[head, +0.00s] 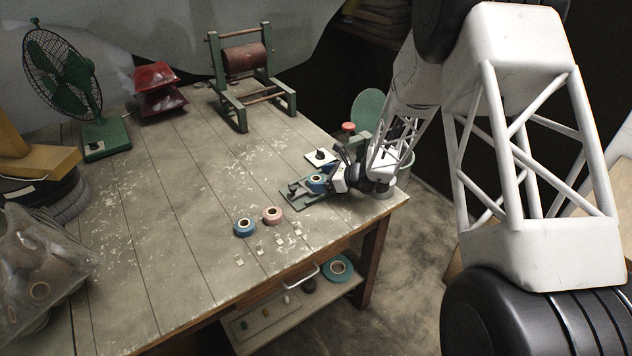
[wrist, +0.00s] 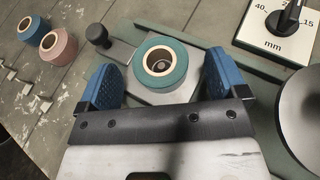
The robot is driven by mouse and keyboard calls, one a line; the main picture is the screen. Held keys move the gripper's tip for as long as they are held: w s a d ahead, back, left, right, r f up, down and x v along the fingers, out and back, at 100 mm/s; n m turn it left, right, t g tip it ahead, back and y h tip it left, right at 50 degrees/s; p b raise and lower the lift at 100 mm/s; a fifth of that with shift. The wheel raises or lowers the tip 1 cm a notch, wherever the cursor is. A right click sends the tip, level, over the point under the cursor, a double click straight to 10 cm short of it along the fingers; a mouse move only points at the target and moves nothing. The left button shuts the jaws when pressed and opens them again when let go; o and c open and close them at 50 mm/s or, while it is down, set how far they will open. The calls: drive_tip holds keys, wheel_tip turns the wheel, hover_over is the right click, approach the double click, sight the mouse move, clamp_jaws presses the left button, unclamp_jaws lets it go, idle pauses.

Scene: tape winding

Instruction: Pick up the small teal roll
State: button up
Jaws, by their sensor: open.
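The small teal roll (wrist: 178,73), with a tan core, sits on a grey metal plate (wrist: 135,91) of a green-based fixture (head: 292,203) near the table's right edge. In the wrist view my gripper (wrist: 160,73) is open, with one blue-padded finger on each side of the roll. Gaps show between the pads and the roll, so it is not gripped. In the head view my gripper (head: 322,184) is low over the fixture, and the roll is hard to tell from the blue pads there.
A blue roll (head: 245,232) and a pink roll (head: 272,221) stand left of the fixture, with small clips in front. A white dial card (wrist: 262,42) and a black knob (wrist: 97,33) are close to the fingers.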

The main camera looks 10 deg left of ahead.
sight(320, 180)
drive_tip(key=shift+w+a+f, duration=0.15)
drive_tip(key=shift+a+f, duration=0.1)
drive_tip(key=shift+a, duration=0.3)
drive_tip(key=shift+c, duration=0.3)
drive_tip(key=c, duration=1)
drive_tip(key=shift+c, duration=0.2)
drive_tip(key=shift+r, duration=0.15)
drive_tip(key=shift+r, duration=0.9)
drive_tip(key=shift+s+d+r, duration=0.1)
drive_tip(key=shift+s+r, duration=0.25)
drive_tip(key=shift+r, duration=0.4)
drive_tip(key=s+d, duration=0.2)
drive_tip(key=s, duration=0.2)
drive_tip(key=s+d+r, duration=0.1)
drive_tip(key=s+d, duration=0.1)
drive_tip(key=s, duration=0.3)
drive_tip(key=s+d, duration=0.2)
drive_tip(key=s, duration=0.3)
drive_tip(key=shift+s+r, duration=0.1)
drive_tip(key=shift+r, duration=0.1)
